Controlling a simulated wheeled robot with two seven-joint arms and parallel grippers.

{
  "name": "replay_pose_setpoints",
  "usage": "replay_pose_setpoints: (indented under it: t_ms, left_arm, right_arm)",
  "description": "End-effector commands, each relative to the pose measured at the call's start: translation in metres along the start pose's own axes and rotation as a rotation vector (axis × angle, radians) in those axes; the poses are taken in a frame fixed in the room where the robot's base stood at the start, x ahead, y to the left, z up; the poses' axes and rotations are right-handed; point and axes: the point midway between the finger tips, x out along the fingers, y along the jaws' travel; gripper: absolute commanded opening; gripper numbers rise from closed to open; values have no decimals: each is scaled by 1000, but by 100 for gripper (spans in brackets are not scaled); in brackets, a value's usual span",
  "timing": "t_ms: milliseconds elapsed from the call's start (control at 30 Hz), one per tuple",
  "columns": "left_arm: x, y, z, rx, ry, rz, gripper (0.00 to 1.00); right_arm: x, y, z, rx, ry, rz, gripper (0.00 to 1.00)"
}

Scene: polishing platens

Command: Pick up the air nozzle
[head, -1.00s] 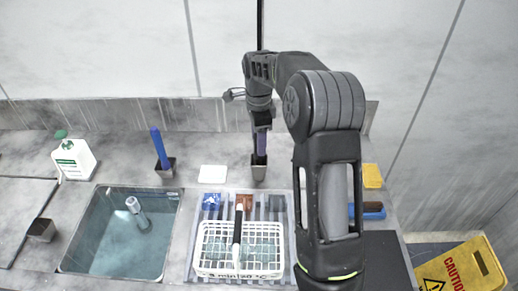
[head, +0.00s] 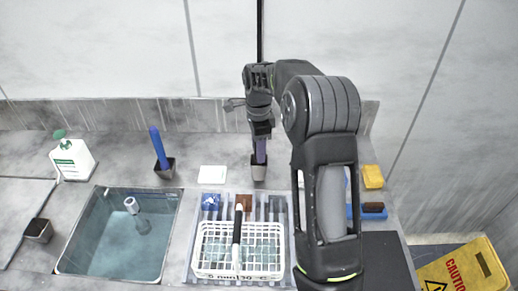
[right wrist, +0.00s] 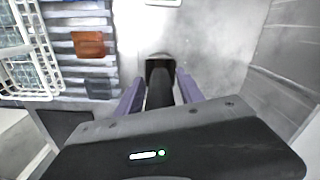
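A black, upright object that looks like the air nozzle (right wrist: 160,88) stands in a small dark holder (head: 258,172) on the counter behind the rack. My right gripper (head: 260,155) points down over this holder. In the right wrist view its two purple fingers (right wrist: 159,84) lie on either side of the black object, with narrow gaps, so it looks open around it. In the head view the gripper hides most of the object. My left gripper is not in view.
A white basket (head: 215,262) with a black handle sits on a ribbed rack. A blue-handled tool (head: 158,145) stands in another holder to the left. A sink (head: 118,240), white bottle (head: 72,158), white pad (head: 212,174) and yellow sponge (head: 372,176) are around. The wall is close behind.

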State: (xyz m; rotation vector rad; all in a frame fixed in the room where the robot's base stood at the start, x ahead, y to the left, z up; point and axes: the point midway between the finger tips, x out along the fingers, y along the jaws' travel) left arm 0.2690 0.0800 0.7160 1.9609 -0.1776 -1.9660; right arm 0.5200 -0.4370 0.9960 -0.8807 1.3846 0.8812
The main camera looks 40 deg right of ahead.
Motion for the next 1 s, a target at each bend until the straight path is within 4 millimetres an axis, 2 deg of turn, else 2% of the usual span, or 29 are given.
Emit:
replay_pose_setpoints:
  t_ms: [67,500,867,1000]
  left_arm:
    - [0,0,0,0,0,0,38]
    - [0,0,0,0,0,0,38]
    - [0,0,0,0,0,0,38]
    - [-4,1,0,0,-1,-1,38]
  right_arm:
    - [0,0,0,0,0,0,37]
    - [0,0,0,0,0,0,1]
    - [0,0,0,0,0,-1,0]
    - [-7,0,0,0,0,-1,0]
